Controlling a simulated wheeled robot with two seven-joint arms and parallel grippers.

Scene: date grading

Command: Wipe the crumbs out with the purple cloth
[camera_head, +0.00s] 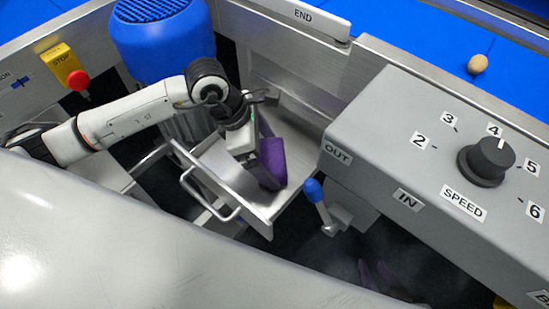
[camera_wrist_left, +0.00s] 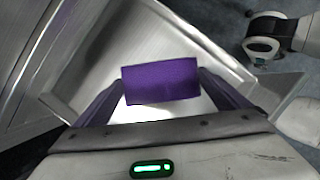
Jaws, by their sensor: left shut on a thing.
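The purple cloth (camera_head: 272,163) is a folded pad held in my left gripper (camera_head: 256,150), inside the open metal drawer (camera_head: 213,168). In the left wrist view the cloth (camera_wrist_left: 160,80) sits between the two fingertips, over the bright drawer floor (camera_wrist_left: 150,45). I cannot tell whether the cloth touches the floor. No crumbs can be made out; the cloth and gripper hide part of the floor. Dim purple finger shapes low in the head view look like my right gripper (camera_head: 379,273), in shadow and away from the drawer; their opening is unclear.
The drawer's bar handle (camera_head: 207,198) faces front left. A blue-tipped lever (camera_head: 316,195) stands just right of the drawer. The grey speed box (camera_head: 400,140) fills the right side. A blue drum (camera_head: 163,40) and red stop button (camera_head: 77,80) are behind. A date (camera_head: 477,64) lies on the blue belt.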

